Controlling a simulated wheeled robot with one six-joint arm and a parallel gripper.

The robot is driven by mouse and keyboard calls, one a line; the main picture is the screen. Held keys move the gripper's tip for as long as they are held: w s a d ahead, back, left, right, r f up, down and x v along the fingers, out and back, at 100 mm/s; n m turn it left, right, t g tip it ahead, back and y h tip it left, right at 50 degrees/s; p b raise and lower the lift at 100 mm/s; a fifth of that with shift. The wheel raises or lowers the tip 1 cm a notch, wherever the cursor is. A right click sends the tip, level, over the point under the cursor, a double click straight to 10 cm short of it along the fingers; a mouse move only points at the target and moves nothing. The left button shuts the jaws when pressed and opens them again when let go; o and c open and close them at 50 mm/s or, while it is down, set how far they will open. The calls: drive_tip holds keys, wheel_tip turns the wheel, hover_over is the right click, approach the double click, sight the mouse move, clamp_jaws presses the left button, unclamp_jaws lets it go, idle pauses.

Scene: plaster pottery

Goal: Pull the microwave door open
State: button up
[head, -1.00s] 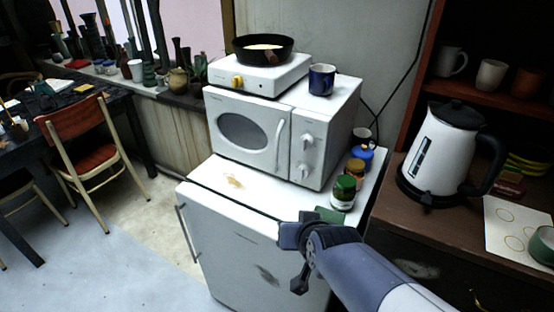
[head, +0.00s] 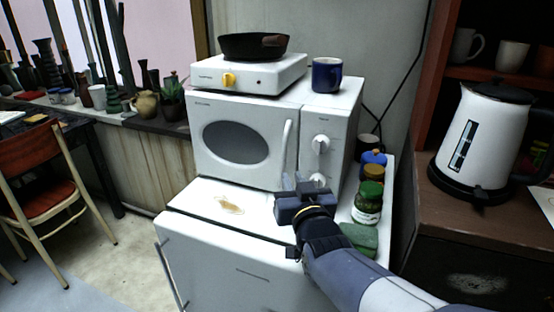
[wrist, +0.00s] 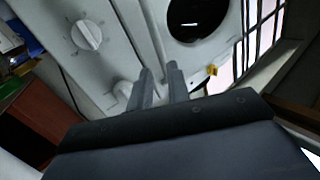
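The white microwave (head: 240,100) stands on a small white fridge, its door (head: 205,165) closed. The upright handle (head: 287,145) is on the door's right edge; it also shows in the wrist view (wrist: 146,30). My gripper (head: 300,183) is at the lower end of the handle, in front of the microwave. Its two fingers are spread apart, also in the wrist view (wrist: 161,72), where the handle bar runs down toward the gap between them. I cannot tell whether they touch the handle. The handle's lower end is partly hidden by the gripper.
A hot plate with a pan (head: 253,46) and a blue mug (head: 327,75) sit on the microwave. Several jars (head: 369,203) and a green sponge (head: 358,238) lie right of my gripper. A kettle (head: 485,140) stands on the right. The fridge top left of my gripper is mostly clear.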

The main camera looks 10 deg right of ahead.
sight(284, 162)
drive_tip(key=w, duration=0.9)
drive_tip(key=shift+w+f, duration=0.1)
drive_tip(key=shift+c, duration=0.5)
clamp_jaws()
